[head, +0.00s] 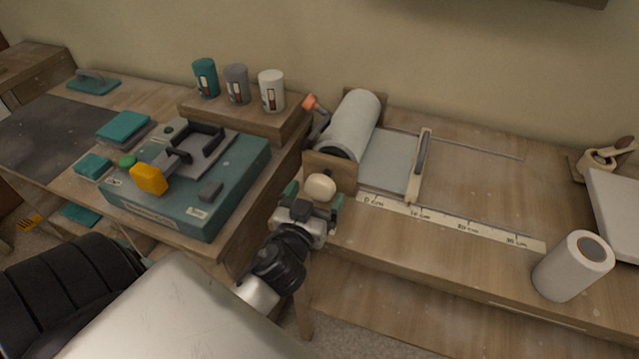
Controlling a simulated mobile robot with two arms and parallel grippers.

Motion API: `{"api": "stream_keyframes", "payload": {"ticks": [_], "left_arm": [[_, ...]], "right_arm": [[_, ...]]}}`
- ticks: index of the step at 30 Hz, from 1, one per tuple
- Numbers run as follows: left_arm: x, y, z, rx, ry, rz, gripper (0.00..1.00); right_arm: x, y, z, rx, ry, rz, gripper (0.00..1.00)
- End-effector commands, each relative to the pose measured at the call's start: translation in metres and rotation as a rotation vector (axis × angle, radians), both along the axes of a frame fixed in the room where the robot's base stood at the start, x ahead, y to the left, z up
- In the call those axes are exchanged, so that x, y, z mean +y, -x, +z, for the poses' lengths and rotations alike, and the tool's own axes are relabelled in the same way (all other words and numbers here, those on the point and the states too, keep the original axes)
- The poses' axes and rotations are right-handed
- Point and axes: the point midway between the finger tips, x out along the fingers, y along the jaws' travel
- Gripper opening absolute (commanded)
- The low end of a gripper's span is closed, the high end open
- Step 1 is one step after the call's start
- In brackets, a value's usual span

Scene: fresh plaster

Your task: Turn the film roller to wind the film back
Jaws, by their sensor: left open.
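The film roller (352,124) is a pale grey roll lying between wooden end blocks on the bench. A cream round knob (320,187) is at its near end, and a crank with an orange grip (311,102) is on its left side. A pale film sheet (388,163) runs right from the roll to a wooden bar with a grey handle (420,165), near the 10 cm mark of the ruler (450,222). My left gripper (314,196) is open, its green-tipped fingers on either side of the knob; I cannot tell whether they touch it. My right gripper is out of view.
A teal machine (190,185) with a yellow-handled lever stands left of the gripper. Three cups (238,85) stand on a wooden riser behind it. The bench right of the bar is mostly clear.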

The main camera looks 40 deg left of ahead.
Motion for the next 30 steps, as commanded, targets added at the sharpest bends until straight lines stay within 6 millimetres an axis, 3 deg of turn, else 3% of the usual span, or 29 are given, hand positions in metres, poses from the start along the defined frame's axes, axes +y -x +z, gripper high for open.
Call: {"api": "stream_keyframes", "payload": {"ticks": [6, 16, 25, 30], "left_arm": [[0.005, -0.02, 0.0, 0.001, 0.0, 0.0, 0.9], [0.005, -0.022, -0.001, 0.002, 0.0, 0.0, 0.88], [0.005, -0.022, -0.001, 0.002, 0.0, 0.0, 0.42], [0.005, -0.022, 0.0, 0.012, -0.042, 0.001, 0.42]], "right_arm": [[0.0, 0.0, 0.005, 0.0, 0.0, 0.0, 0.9], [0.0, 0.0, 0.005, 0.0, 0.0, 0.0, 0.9], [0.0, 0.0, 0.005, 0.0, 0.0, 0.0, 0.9], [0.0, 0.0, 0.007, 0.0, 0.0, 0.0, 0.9]]}}
